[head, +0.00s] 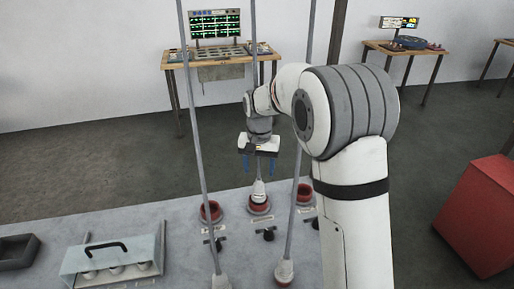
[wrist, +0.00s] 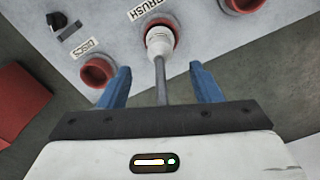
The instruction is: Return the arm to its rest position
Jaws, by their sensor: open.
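My gripper (head: 259,168) hangs at the end of my arm above the grey table, with its blue fingers apart and pointing down. In the wrist view, the open fingers (wrist: 160,88) stand on either side of a thin grey rod (wrist: 161,85) and touch nothing that I can see. The rod rises from a white collar (wrist: 159,39) seated in a red cup beside the label "BRUSH". In the head view the white collar (head: 258,192) stands upright in its red cup (head: 259,208) below the gripper. The rod's upper part is partly hidden by the gripper.
More red cups (head: 211,211) flank the brush's cup. Two long rods with white bases (head: 285,272) (head: 221,282) stand nearer. A handled clear case (head: 117,258) and dark tray (head: 17,250) lie left. A red box (head: 485,215) stands right; workbenches (head: 215,63) line the wall.

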